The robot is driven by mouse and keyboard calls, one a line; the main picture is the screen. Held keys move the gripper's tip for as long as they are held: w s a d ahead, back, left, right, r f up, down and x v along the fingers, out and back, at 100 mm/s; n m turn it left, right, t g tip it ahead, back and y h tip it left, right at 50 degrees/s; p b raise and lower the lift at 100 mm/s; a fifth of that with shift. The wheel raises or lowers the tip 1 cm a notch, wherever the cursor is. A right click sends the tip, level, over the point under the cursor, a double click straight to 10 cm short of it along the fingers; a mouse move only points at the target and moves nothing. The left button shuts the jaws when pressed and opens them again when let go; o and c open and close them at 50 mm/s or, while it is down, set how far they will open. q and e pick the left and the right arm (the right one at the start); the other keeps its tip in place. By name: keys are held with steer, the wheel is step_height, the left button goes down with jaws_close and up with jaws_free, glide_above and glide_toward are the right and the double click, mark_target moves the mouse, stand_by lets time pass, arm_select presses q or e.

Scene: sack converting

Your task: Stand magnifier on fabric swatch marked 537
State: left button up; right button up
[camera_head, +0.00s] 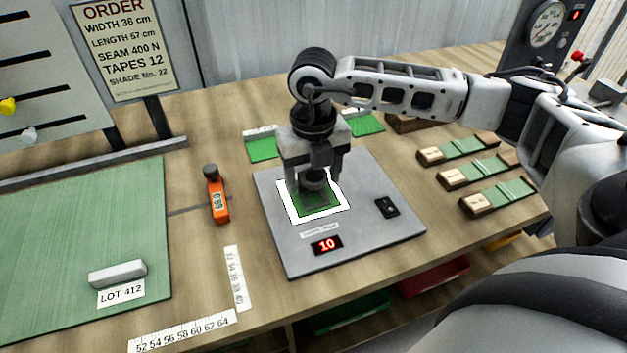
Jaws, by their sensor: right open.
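My right gripper (314,172) points down over the grey plate (278,245) in the middle of the table, with its fingers apart. A small grey round piece (314,186), which looks like the magnifier, is between or just below the fingers, partly hidden by them. It appears to stand on a green fabric swatch (328,208) on the plate's bright white square (291,210); exact contact is hard to tell. Two more green swatches (262,149) (366,125) lie behind the plate, and their labels are too small to read. I cannot read 537 anywhere. My left gripper is not in view.
An orange meter (217,196) lies left of the plate. A green mat (60,250) with a grey bar (118,273) and a LOT 412 card is at left. Several wooden-ended green samples (497,196) lie at right. The plate's display (327,245) reads 10.

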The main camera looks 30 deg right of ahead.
mark_target(313, 174)
step_height(313, 174, up, 10)
steer(key=shift+f, duration=0.2)
steer(key=shift+r, duration=0.3)
